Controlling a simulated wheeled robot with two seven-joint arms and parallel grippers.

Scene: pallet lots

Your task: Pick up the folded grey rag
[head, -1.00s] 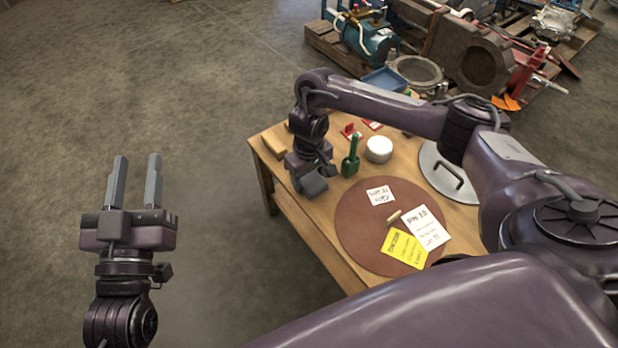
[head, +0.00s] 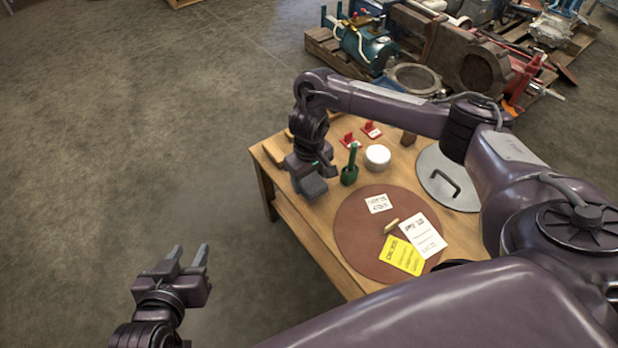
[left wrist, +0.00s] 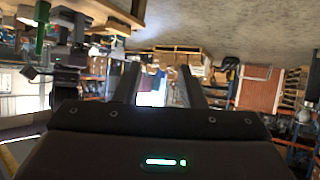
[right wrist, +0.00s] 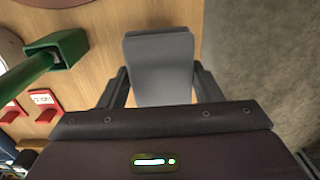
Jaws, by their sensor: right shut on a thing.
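The folded grey rag (right wrist: 160,62) is a flat grey bundle between the two fingers of my right gripper (right wrist: 160,85) in the right wrist view. My right gripper is shut on it. In the head view the rag (head: 313,187) shows below the right gripper, near the table's left edge. I cannot tell whether it touches the tabletop. My left gripper (head: 190,256) is open and empty, low over the floor left of the table; its parted fingers also show in the left wrist view (left wrist: 160,85).
A green holder (head: 349,174) stands just right of the rag. A brown round mat (head: 360,240) bears paper notes. The floor at left is clear.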

